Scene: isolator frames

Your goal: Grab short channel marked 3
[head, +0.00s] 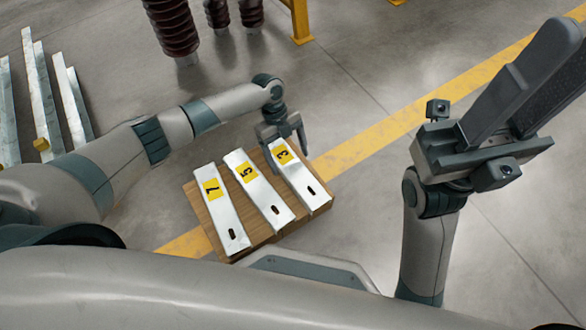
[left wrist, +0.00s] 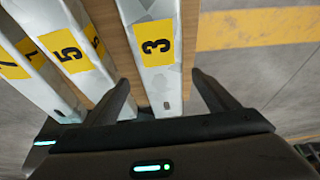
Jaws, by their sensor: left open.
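The short channel marked 3 (head: 303,184) is a silvery metal piece with a yellow label and a slot near its front end. It lies rightmost of three channels on a wooden board (head: 284,229). My left gripper (head: 288,152) is open at its far, labelled end. In the left wrist view, the channel marked 3 (left wrist: 150,18) runs between the two spread fingers (left wrist: 164,92), one on each side. Contact cannot be told. My right gripper (head: 535,80) is raised at the right, away from the board; whether its fingers are apart is unclear.
The channel marked 5 (head: 261,191) lies just left of 3, and the channel marked 7 (head: 221,211) left of that. Longer metal channels (head: 42,95) are at the far left. Dark ribbed insulators (head: 174,25) and a yellow stand (head: 299,20) are at the back.

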